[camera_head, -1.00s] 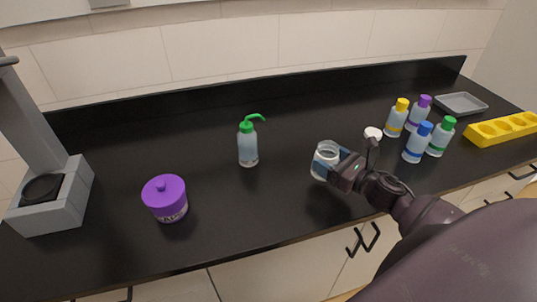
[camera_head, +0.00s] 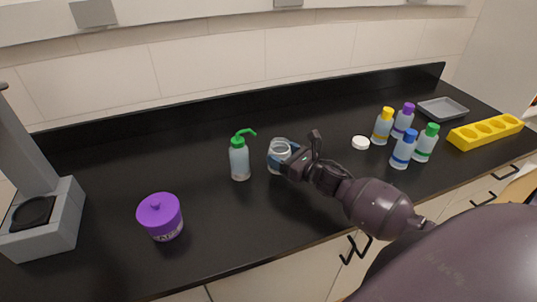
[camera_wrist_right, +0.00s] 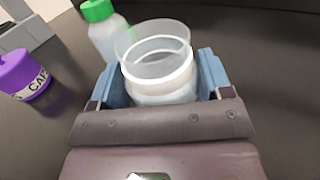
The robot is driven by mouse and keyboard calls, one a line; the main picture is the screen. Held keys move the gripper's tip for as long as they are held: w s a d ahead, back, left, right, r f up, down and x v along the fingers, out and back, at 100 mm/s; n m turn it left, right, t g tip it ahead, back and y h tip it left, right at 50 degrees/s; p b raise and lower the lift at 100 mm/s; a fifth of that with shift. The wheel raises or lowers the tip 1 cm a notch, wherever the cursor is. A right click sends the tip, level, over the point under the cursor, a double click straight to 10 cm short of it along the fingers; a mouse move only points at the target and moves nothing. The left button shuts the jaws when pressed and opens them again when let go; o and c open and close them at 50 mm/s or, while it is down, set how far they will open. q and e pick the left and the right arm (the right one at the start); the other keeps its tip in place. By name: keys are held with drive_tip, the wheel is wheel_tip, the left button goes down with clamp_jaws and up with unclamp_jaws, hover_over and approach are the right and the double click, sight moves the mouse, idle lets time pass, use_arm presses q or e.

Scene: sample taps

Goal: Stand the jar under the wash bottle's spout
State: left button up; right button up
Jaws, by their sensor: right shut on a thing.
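The wash bottle (camera_head: 239,160) stands on the black counter, with a green cap and a green spout (camera_head: 247,133) pointing right. The clear open jar (camera_head: 278,152) is upright just to the right of the bottle, a short gap from its body. My right gripper (camera_head: 284,154) is shut on the jar. In the right wrist view the jar (camera_wrist_right: 158,60) sits between the two blue fingers (camera_wrist_right: 160,85), and the wash bottle (camera_wrist_right: 106,32) is behind it to the left. I cannot tell if the jar touches the counter. My left gripper is not in view.
A purple lidded pot (camera_head: 160,217) stands front left, and a grey stand (camera_head: 45,220) at the far left. A white lid (camera_head: 361,142) lies to the right, near several capped bottles (camera_head: 403,148), a yellow rack (camera_head: 486,131) and a grey tray (camera_head: 443,109).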

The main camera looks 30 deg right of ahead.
drive_tip(key=x, duration=0.5)
drive_tip(key=shift+w, duration=0.15)
drive_tip(key=shift+f+p, duration=0.3)
drive_tip(key=shift+f, duration=1.45)
drive_tip(key=shift+f, duration=0.1)
drive_tip(key=shift+f, duration=0.1)
drive_tip(key=o, duration=0.9)
drive_tip(key=shift+o, duration=0.2)
drive_tip(key=shift+r, duration=0.25)
drive_tip(key=b+v, duration=0.1)
drive_tip(key=v, duration=1.1)
